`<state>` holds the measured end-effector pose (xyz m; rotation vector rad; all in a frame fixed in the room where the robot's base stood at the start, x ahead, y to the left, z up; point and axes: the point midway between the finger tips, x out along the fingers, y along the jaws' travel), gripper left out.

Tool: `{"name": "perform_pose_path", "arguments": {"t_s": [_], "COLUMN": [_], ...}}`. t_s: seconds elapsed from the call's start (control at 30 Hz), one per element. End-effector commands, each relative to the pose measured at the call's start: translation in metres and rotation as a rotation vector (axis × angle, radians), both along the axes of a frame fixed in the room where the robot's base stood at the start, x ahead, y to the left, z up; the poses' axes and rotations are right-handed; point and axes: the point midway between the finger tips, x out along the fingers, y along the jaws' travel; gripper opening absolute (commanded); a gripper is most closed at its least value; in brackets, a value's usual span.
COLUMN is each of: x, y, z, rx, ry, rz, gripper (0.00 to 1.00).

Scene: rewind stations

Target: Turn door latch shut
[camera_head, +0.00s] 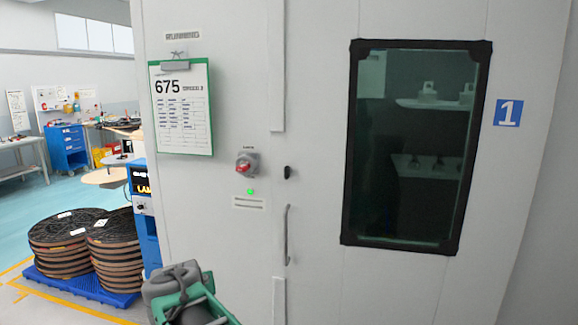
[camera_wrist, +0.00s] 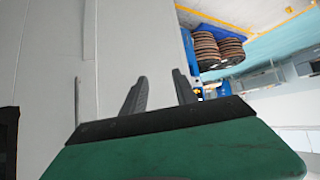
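A small black latch (camera_head: 289,172) sits on the pale grey door (camera_head: 320,270), above a slim vertical handle (camera_head: 288,235). Its exact turn is too small to tell. In the wrist view my gripper (camera_wrist: 160,75) has its two dark fingers apart with nothing between them. It is away from the latch, and the latch cannot be made out in that view. A thin bar, which looks like the handle (camera_wrist: 78,100), stands left of the fingers there. In the head view my green and grey arm shows at the bottom, below and left of the handle; the fingertips are not clear there.
A red knob (camera_head: 244,165) and green light (camera_head: 250,191) are left of the latch. A clipboard (camera_head: 182,108) hangs above. The door has a black-framed window (camera_head: 415,145). Stacked reels (camera_head: 62,245) stand on a blue pallet (camera_head: 75,285) at left.

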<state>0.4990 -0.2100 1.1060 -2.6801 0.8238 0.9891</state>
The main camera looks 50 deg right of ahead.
Motion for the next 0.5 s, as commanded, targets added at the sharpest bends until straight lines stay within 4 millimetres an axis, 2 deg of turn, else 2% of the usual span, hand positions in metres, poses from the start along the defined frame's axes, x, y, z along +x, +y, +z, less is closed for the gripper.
{"name": "perform_pose_path", "arguments": {"t_s": [0.03, 0.07, 0.1, 0.2, 0.3, 0.33, 0.4, 0.5], "x": [0.007, 0.009, 0.006, -0.015, -0.035, -0.039, -0.043, -0.038], "y": [-0.060, -0.095, -0.138, -0.219, -0.262, -0.269, -0.279, -0.291], "z": [0.039, 0.061, 0.089, 0.147, 0.184, 0.191, 0.199, 0.202], "rx": [-0.070, -0.120, -0.192, -0.357, -0.474, -0.495, -0.523, -0.528], "ry": [-0.092, -0.153, -0.227, -0.364, -0.443, -0.456, -0.473, -0.476], "rz": [-0.123, -0.192, -0.275, -0.434, -0.521, -0.534, -0.550, -0.551], "gripper": [0.35, 0.35, 0.35, 0.35, 0.35, 0.35, 0.35, 0.35]}}
